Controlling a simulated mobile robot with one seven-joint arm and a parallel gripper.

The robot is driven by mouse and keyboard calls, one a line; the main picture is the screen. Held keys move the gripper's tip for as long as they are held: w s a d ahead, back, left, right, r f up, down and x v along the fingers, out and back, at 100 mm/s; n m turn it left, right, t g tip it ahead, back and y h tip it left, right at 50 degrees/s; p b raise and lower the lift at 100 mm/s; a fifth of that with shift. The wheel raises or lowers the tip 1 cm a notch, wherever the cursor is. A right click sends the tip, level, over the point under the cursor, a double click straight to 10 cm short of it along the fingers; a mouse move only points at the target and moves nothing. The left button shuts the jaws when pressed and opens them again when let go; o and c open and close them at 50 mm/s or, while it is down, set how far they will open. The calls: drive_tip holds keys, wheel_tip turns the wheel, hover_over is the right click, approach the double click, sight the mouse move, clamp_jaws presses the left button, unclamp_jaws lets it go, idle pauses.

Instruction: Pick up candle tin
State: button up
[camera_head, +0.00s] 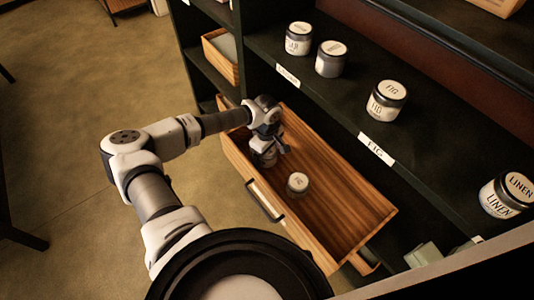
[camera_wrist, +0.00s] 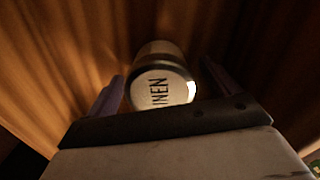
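My gripper (camera_head: 270,143) reaches down into the pulled-out wooden drawer (camera_head: 345,205). A candle tin (camera_head: 263,158) stands in the drawer below it, partly hidden by the gripper. In the wrist view this tin (camera_wrist: 163,88) has a pale lid with "LINEN" lettering and lies ahead, between the two fingers. The fingers are spread on either side of it, with a narrow gap showing at each side. A second candle tin (camera_head: 298,183) stands free in the drawer, nearer its middle; its label is too small to read.
The dark shelf above the drawer holds several labelled tins, including a FIG tin (camera_head: 387,100) and a LINEN tin (camera_head: 507,195). The drawer walls (camera_head: 232,160) enclose my gripper closely. The drawer's right part is empty. A wooden box (camera_head: 220,56) sits in the shelf behind.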

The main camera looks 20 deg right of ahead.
drive_tip(key=c, duration=1.1)
